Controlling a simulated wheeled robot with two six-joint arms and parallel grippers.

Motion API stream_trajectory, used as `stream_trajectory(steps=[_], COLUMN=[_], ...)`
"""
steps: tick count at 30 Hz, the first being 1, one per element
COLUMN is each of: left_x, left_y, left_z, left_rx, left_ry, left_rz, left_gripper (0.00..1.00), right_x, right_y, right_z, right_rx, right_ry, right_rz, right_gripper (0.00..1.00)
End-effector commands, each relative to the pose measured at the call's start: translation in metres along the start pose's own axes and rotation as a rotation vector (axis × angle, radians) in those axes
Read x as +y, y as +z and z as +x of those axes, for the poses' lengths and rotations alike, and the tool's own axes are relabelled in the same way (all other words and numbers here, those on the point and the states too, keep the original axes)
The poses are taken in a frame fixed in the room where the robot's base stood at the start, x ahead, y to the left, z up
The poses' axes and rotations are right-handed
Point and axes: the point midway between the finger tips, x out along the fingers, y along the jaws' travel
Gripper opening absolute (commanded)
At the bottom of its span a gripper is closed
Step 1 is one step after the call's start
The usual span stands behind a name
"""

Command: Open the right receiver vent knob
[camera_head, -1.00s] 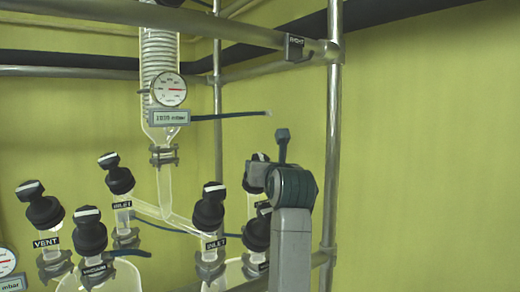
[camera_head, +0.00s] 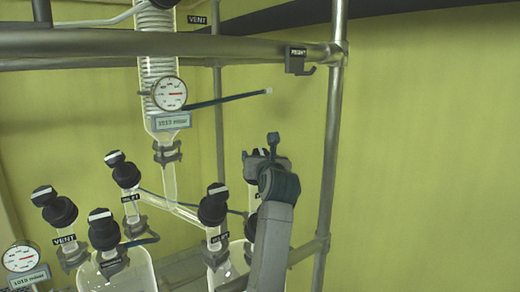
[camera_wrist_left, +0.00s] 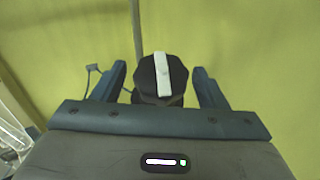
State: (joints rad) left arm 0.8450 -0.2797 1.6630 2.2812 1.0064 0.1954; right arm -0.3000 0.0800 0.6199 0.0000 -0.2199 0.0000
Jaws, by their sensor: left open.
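My left gripper (camera_head: 262,158) reaches up from the bottom of the head view to the right-hand group of knobs. In the left wrist view, a black knob (camera_wrist_left: 148,80) with a white bar across its top sits between the two open fingers (camera_wrist_left: 163,85). Small gaps show on both sides, and the bar runs nearly straight up the picture. In the head view this knob is mostly hidden behind the gripper, and I cannot read its label. Another black knob beside the arm is mostly hidden. My right gripper is not in view.
Several black-capped valves stand to the left, including one labelled VENT (camera_head: 58,212) and one beside the arm (camera_head: 213,207). A glass condenser with a round gauge (camera_head: 169,93) hangs above. A metal frame post (camera_head: 332,140) stands close right of my arm. The wall beyond is bare.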

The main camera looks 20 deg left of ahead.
Motion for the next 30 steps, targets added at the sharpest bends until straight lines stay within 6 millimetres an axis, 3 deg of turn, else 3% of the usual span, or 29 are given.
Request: stream_trajectory(steps=[11,15,18,25,30], left_x=[0.000,0.000,0.000,0.000,-0.001], left_y=[-0.001,0.000,0.000,-0.002,-0.004], left_z=[0.005,0.005,0.005,0.005,0.005], left_rx=[0.000,0.000,0.000,0.000,0.000], left_ry=[0.000,0.000,0.000,0.015,0.070], left_rz=[-0.001,-0.001,-0.001,-0.009,-0.041], left_gripper=[0.65,0.37,0.22,0.22,0.22], right_x=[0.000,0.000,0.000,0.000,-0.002], right_y=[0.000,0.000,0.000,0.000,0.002], right_z=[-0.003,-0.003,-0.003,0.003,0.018], right_rx=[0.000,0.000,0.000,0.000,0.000], right_ry=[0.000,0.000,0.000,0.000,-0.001], right_rz=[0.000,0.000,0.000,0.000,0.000], right_gripper=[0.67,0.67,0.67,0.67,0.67])
